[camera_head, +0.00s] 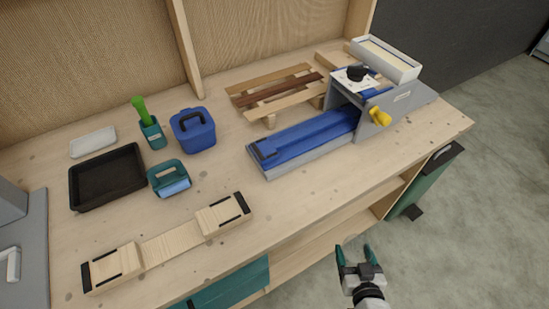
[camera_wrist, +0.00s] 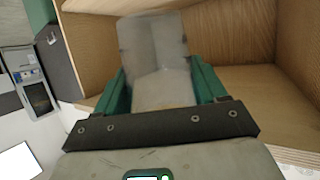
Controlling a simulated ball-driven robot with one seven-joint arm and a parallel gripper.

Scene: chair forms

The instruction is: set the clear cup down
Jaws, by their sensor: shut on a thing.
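My gripper (camera_head: 356,259) is in front of the workbench, low at the lower right of the head view, over the floor side of the bench's front edge. In the wrist view its green fingers (camera_wrist: 162,92) are shut on a clear cup (camera_wrist: 152,50), which stands out beyond the fingertips. The cup is see-through, and the wooden shelf shows behind it. In the head view the cup (camera_head: 354,243) is only a faint shape between the fingers. It is held in the air and I see no contact with any surface.
The workbench (camera_head: 300,190) has an open shelf (camera_head: 318,243) below its top. On top are a blue planer-like machine (camera_head: 310,135), a wooden slat rack (camera_head: 275,90), a blue box (camera_head: 193,130), a black tray (camera_head: 107,178) and a wooden jig (camera_head: 165,242). The bench's front right top is clear.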

